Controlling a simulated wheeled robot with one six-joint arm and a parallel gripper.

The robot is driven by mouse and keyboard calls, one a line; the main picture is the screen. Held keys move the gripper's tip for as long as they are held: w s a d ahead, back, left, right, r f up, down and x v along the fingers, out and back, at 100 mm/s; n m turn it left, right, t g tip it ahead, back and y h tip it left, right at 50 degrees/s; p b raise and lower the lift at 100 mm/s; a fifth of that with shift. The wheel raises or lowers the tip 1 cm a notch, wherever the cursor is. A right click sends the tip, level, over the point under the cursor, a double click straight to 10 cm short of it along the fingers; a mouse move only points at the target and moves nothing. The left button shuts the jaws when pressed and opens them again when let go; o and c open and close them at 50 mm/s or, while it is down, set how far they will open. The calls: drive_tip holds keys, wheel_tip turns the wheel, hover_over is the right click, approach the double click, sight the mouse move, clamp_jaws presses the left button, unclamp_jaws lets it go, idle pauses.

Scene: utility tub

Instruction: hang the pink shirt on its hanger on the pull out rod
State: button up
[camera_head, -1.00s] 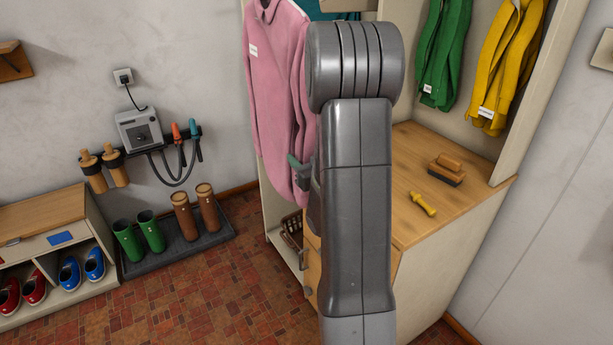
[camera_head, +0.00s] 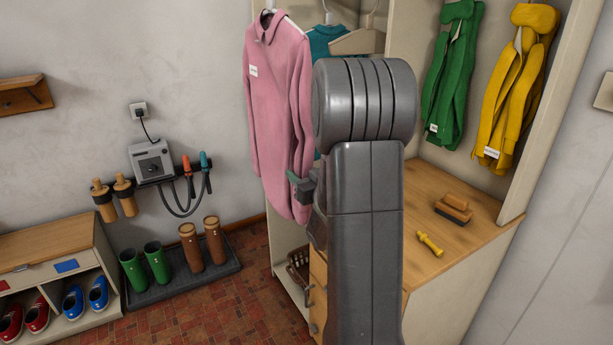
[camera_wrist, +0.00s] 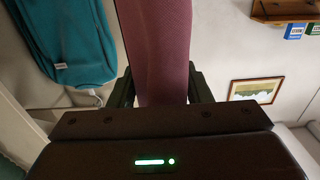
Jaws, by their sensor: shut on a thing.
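The pink shirt (camera_head: 275,85) hangs upright on a hanger, with a small white label on its chest. The hanger's hook (camera_head: 269,6) shows at the collar, by the top picture edge; what it hangs from is out of view. My gripper (camera_head: 300,183) is at the shirt's lower right side, partly hidden by my arm. In the wrist view my gripper (camera_wrist: 160,95) has pink cloth (camera_wrist: 160,45) between its two fingers and is shut on it. I cannot make out the pull-out rod.
A teal garment (camera_head: 322,40) and a bare wooden hanger (camera_head: 357,42) hang in the wardrobe behind the shirt. Green (camera_head: 452,75) and yellow (camera_head: 515,80) garments hang at right. A brush (camera_head: 454,208) and a yellow tool (camera_head: 430,244) lie on the wooden top. Boots (camera_head: 190,245) stand at left.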

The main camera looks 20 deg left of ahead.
drive_tip(key=shift+p+x, duration=1.2)
drive_tip(key=shift+x, duration=1.2)
wheel_tip(320, 180, down, 3)
drive_tip(key=b, duration=0.4)
drive_tip(key=shift+w, duration=0.1)
drive_tip(key=o, duration=1.3)
drive_tip(key=shift+c, duration=0.2)
drive_tip(key=b+v, duration=0.2)
drive_tip(key=v, duration=1.1)
drive_tip(key=shift+s+d, duration=0.25)
drive_tip(key=shift+s, duration=0.05)
